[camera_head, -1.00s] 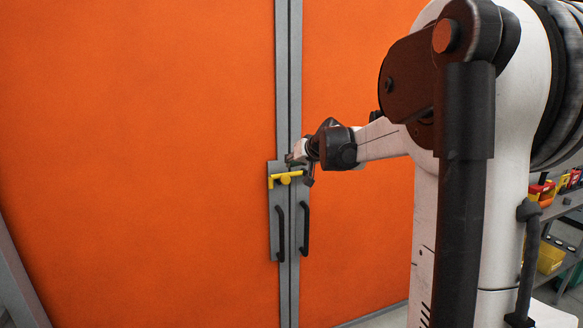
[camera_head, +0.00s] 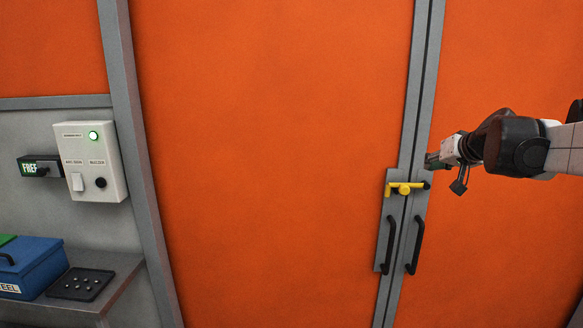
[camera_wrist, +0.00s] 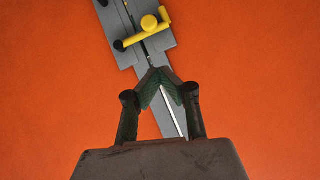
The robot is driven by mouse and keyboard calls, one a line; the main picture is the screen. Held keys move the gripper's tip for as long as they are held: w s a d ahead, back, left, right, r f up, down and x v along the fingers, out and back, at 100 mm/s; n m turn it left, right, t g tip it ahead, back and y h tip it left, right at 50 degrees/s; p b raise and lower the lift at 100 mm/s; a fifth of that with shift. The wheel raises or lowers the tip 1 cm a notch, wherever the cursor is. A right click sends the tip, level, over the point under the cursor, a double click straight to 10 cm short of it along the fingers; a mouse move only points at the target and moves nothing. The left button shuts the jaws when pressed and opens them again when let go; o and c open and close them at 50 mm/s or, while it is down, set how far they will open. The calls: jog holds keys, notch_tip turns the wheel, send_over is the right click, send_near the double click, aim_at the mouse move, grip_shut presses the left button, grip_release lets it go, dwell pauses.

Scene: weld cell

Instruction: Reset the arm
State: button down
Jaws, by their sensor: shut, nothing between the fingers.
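My gripper (camera_head: 433,162) is near the orange double door, just above and to the right of the yellow latch (camera_head: 407,187). In the wrist view my gripper (camera_wrist: 157,76) has its fingertips together with nothing between them. The yellow latch (camera_wrist: 148,32) shows there beyond the fingertips, with a round yellow knob, on a grey plate. A gap stands between the fingertips and the latch in that view. The latch lies roughly level across the seam of the two door leaves.
Two black door handles (camera_head: 390,245) (camera_head: 415,245) hang below the latch. A white control box (camera_head: 92,160) with a lit green lamp is on the left wall. A blue toolbox (camera_head: 30,268) and a black tray (camera_head: 80,284) rest on a bench at the lower left.

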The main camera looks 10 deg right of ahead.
jog(key=s+a+f+n+g+b, duration=0.1)
jog(key=s+a+f, duration=0.2)
jog(key=s+a, duration=0.3)
jog(key=s+a+f+g+y, duration=0.1)
jog(key=s+a+f, duration=0.2)
jog(key=a, duration=0.5)
jog(key=s+a+f+n+b, duration=0.1)
jog(key=s+a+f, duration=0.2)
jog(key=s+a, duration=0.3)
jog(key=s+a+f+n+g+b, duration=0.1)
jog(key=s+a+f+n+g, duration=0.1)
jog(key=s+a+f, duration=0.7)
jog(key=s+f, duration=0.3)
jog(key=s, duration=0.2)
jog(key=shift+s+a+f+h, duration=0.2)
jog(key=shift+s+f+h, duration=0.1)
